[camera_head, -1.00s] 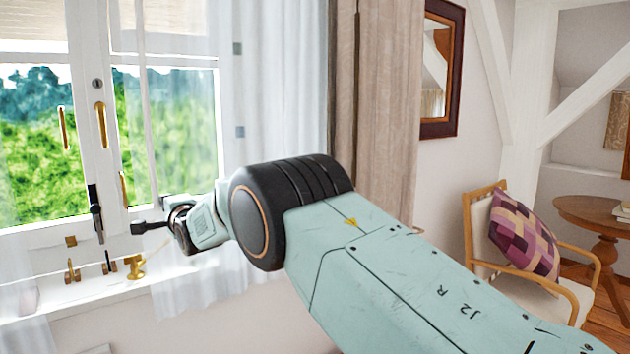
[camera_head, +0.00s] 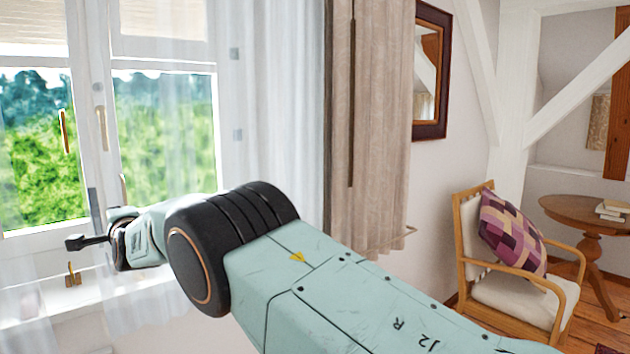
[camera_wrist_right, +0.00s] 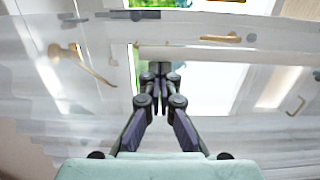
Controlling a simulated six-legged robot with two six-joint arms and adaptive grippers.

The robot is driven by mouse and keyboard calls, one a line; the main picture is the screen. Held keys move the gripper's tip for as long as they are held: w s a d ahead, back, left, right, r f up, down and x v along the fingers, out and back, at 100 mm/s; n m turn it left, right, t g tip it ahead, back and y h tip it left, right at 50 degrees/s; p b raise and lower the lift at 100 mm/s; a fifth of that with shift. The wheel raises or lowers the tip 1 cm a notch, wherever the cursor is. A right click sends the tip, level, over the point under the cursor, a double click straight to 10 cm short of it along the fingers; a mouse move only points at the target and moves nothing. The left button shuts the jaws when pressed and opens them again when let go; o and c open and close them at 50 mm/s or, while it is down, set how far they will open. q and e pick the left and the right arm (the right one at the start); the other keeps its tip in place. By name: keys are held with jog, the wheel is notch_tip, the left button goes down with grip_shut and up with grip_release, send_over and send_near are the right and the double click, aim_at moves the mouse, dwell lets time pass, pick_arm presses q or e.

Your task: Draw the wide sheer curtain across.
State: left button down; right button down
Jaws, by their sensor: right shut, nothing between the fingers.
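The wide sheer curtain (camera_head: 282,110) hangs thin and white over the right part of the window, from beside the thick drape to around the central window post. Its lower part (camera_head: 150,308) falls over the sill near my right arm. My right gripper (camera_head: 78,243) is at the window's middle, low, just above the sill; its fingers look closed and empty. In the right wrist view the closed fingertips (camera_wrist_right: 160,70) point at the window frame, with pale sheer cloth (camera_wrist_right: 28,75) spread at the left and around. Whether the fingers touch the cloth I cannot tell. My left gripper is out of view.
A beige drape (camera_head: 378,110) hangs right of the sheer. Brass window hardware (camera_head: 73,275) stands on the sill. A central window handle (camera_head: 101,128) shows faintly through cloth. A mirror (camera_head: 432,75), a chair (camera_head: 515,300) and a round table (camera_head: 590,212) are at the right.

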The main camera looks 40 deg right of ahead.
jog(key=a+p, duration=0.2)
jog(key=a, duration=0.8)
jog(key=shift+s+a, duration=0.15)
jog(key=shift+a, duration=0.2)
jog(key=shift+s+d, duration=0.1)
jog(key=shift+d, duration=0.1)
